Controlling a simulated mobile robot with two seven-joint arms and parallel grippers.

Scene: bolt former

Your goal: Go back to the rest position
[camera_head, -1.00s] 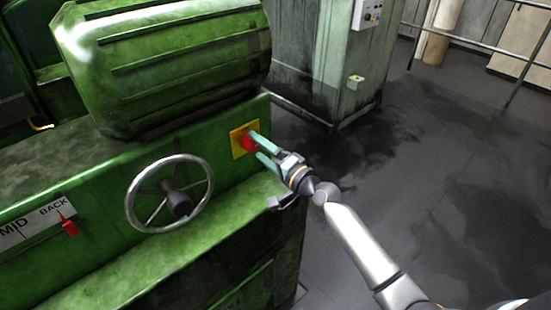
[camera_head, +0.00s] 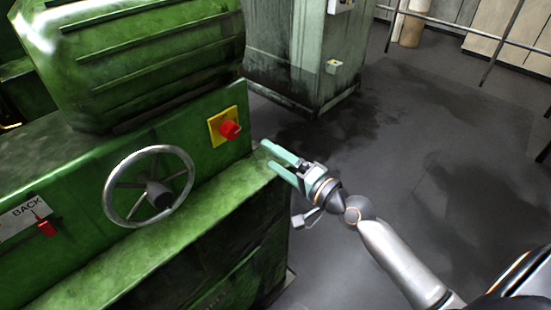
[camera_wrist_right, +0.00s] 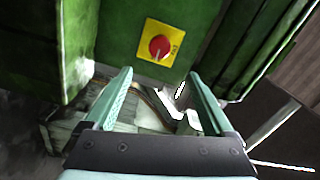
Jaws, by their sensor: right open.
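My right gripper (camera_head: 274,162) is open and empty in the head view, to the right of and a little below the red knob (camera_head: 230,130). It is clear of the knob. The knob sits on a yellow plate (camera_head: 214,127) on the front of the green machine (camera_head: 120,150). In the right wrist view the red knob (camera_wrist_right: 159,47) and its yellow plate (camera_wrist_right: 150,36) are ahead of the two spread fingers (camera_wrist_right: 160,92). My left gripper is in neither view.
A handwheel (camera_head: 148,187) and a red lever (camera_head: 46,228) by a BACK label stand on the machine front. A grey-green cabinet (camera_head: 300,55) stands behind. A railing (camera_head: 500,50) runs at the back right. The dark floor (camera_head: 410,150) on the right is open.

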